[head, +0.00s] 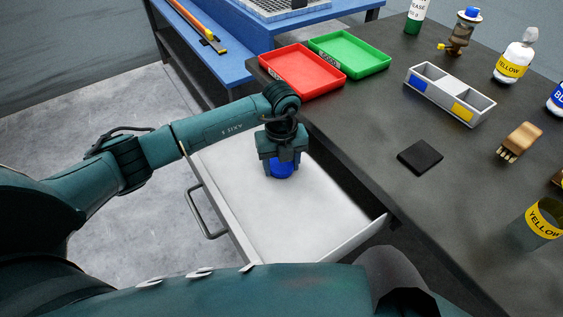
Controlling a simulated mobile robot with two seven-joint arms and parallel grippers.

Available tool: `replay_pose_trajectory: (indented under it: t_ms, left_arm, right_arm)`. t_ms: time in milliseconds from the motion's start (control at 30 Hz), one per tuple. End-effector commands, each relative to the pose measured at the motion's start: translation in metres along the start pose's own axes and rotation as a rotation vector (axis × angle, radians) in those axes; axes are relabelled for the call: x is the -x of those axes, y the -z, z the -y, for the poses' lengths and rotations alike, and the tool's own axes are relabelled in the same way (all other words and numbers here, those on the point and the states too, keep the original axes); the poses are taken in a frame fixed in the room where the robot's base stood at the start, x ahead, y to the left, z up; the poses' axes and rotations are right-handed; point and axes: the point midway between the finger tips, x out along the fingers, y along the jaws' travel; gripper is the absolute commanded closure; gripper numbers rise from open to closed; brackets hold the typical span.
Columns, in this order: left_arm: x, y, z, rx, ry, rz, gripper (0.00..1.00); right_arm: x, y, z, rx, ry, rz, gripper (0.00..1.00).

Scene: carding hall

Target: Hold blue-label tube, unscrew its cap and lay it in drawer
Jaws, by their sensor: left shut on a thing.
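My left gripper (281,160) points down over the open white drawer (235,220) and is shut on a round blue cap (282,170). The cap is inside the drawer's outline, toward its back end near the table. I cannot tell whether it touches the drawer floor. The rest of the drawer floor that shows is bare. No tube with a blue label can be made out. A white bottle with a blue label (557,98) is cut off at the right edge. My right gripper is not in view.
On the dark table (350,130) are a red tray (303,88), a green tray (365,66), a grey divided holder (480,112), a black pad (420,157), a wooden hand (520,140), a yellow-label bottle (512,62) and a yellow-label cup (540,225). A blue bench (225,65) stands behind.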

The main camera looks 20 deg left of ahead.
Motion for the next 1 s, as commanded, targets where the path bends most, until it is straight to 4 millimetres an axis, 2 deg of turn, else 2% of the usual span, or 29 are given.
replay_pose_trajectory:
  t_ms: [33, 67, 300, 533, 667, 767, 1000]
  left_arm:
    - [-0.003, 0.0, 0.0, 0.0, -0.001, 0.0, 0.73]
    - [-0.002, 0.0, 0.0, 0.0, 0.0, 0.0, 0.43]
    - [-0.002, 0.0, 0.0, 0.001, -0.001, 0.0, 0.24]
    - [-0.001, 0.0, 0.0, 0.001, -0.001, 0.0, 0.24]
    - [0.009, -0.001, 0.0, 0.001, 0.0, 0.001, 0.24]
    - [0.025, -0.001, 0.0, -0.001, 0.002, 0.003, 0.24]
    - [0.077, -0.001, 0.0, 0.0, 0.001, 0.004, 0.24]
  right_arm:
    - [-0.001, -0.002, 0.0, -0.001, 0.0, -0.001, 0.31]
    - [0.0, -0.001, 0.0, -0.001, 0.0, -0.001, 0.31]
    - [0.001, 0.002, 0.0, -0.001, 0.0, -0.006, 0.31]
    - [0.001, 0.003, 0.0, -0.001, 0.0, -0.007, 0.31]
    - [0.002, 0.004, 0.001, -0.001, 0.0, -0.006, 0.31]
    - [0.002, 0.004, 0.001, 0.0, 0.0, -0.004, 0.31]
    - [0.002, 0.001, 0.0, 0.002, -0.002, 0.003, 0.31]
